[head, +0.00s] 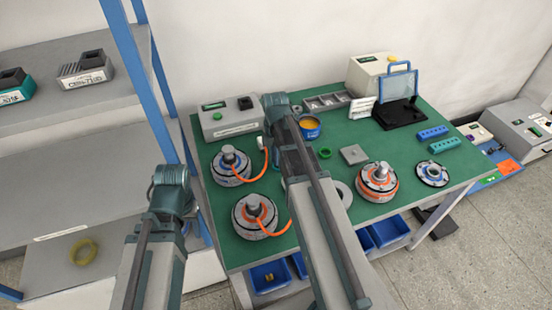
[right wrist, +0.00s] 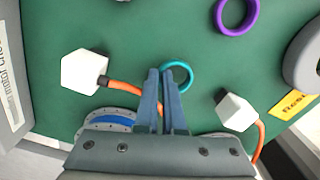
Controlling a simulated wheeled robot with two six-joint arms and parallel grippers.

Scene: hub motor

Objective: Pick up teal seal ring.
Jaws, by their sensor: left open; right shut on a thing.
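The teal seal ring (right wrist: 189,72) is in the right wrist view, at the tips of my right gripper (right wrist: 161,73). The closed fingers have its left side between them, and the ring sticks out to the right. Green mat lies behind it; I cannot tell whether the ring touches the mat. In the head view my right arm covers this spot, so neither the ring nor the right fingertips show there. My left arm stands at the lower left of the head view, beside the table; its fingers do not show.
White plugs (right wrist: 84,72) on orange cables lie on both sides of the right fingers. A purple ring (right wrist: 233,28) lies further off. Motors (head: 230,167), a grey box (head: 231,119), an orange-filled tub (head: 308,127) and a green ring (head: 324,153) stand on the green table.

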